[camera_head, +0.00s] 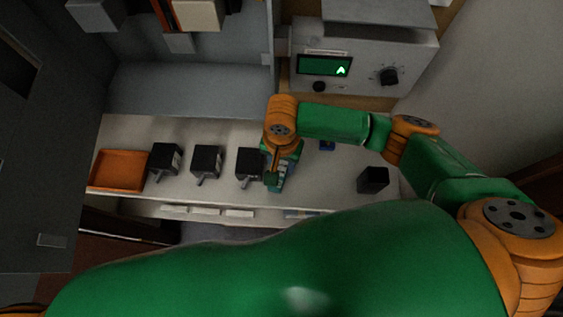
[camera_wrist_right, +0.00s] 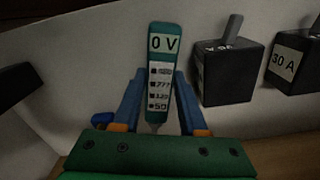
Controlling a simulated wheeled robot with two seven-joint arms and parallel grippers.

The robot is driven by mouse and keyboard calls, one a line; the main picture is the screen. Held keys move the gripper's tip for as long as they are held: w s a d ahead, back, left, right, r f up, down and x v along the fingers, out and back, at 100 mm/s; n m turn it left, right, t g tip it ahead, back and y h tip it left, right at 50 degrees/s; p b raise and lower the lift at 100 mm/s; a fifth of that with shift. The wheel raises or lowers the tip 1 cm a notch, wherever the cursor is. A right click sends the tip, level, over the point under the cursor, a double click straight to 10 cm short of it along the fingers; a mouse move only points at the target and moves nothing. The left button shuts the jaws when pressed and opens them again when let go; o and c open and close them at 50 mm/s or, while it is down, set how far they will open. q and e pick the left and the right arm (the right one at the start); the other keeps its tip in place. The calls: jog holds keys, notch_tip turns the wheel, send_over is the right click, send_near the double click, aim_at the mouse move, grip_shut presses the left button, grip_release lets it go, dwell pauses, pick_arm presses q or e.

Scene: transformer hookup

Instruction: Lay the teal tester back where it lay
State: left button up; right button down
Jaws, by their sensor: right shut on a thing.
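The teal tester (camera_wrist_right: 162,78) stands out between the blue fingers of my right gripper (camera_wrist_right: 159,84) in the right wrist view. Its screen reads "0 V", with a white label of several lines below. The right gripper is shut on it. In the head view, my right gripper (camera_head: 276,178) points down over the pale worktop, just right of the nearest black block. There the tester is mostly hidden by the gripper. I cannot tell whether the tester touches the worktop. My left gripper is out of view.
Black blocks (camera_head: 207,161) with levers stand in a row beside an orange tray (camera_head: 118,170). Another black block (camera_head: 373,179) stands at the right. A small blue item (camera_head: 327,146) lies behind the gripper. A grey instrument with a green screen (camera_head: 324,66) stands at the back.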

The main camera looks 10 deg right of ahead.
jog(key=shift+f, duration=0.7)
jog(key=shift+c, duration=1.8)
grip_release()
